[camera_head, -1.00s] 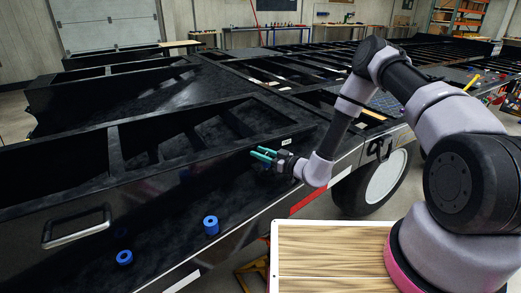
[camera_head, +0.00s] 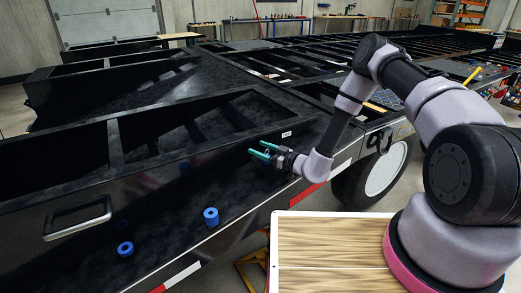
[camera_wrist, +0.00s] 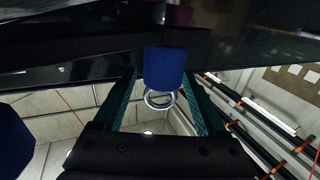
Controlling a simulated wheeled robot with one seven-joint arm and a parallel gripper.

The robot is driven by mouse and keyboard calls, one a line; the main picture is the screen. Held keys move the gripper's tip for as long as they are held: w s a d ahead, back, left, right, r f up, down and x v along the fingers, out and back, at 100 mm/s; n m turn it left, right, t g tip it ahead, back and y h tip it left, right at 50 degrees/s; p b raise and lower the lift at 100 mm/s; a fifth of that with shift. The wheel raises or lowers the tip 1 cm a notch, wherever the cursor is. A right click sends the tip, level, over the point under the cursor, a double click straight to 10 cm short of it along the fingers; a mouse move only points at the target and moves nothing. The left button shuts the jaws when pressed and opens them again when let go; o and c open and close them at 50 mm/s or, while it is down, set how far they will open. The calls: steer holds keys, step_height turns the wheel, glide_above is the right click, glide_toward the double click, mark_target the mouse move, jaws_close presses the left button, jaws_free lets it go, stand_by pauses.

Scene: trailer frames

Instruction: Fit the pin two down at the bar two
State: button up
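Two blue cylindrical pins with dark holes in their tops stand on the black trailer's front ledge in the head view, one nearer the middle (camera_head: 211,217) and one further left (camera_head: 125,249). My gripper (camera_head: 262,153), with teal fingers, is open above the ledge, up and right of both. In the wrist view a blue cylinder (camera_wrist: 164,70) with a pale ring at its end shows in the gap between the spread fingers (camera_wrist: 165,90), seemingly beyond them. Another blue cylinder (camera_wrist: 12,140) is cut off at the left edge. I cannot tell which is pin two or which bar is bar two.
A wood-topped board (camera_head: 330,250) lies at the bottom, beside my arm. A wheel (camera_head: 385,168) sits under the trailer. Workbenches line the back wall.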

steer(key=v, duration=1)
steer(key=s+d+r+n+g+h, duration=0.1)
steer(key=s+r+n+g, duration=0.25)
steer(key=r+n, duration=0.65)
steer(key=s+d+r+n+g, duration=0.1)
steer(key=s+r+n+g, duration=0.25)
steer(key=r+n, duration=0.6)
steer(key=s+d+r+n+g+h, duration=0.1)
steer(key=s+r+n+g, duration=0.35)
steer(key=n, duration=0.75)
steer(key=s+d+r+n+t+h, duration=0.4)
steer(key=d+r+n, duration=0.5)
steer(key=n, duration=0.3)
steer(key=s+d+r+n+t+h, duration=0.5)
steer(key=s+d+r+n+h, duration=0.2)
steer(key=r+n, duration=0.5)
steer(key=shift+d+n, duration=0.55)
steer(key=shift+d, duration=0.3)
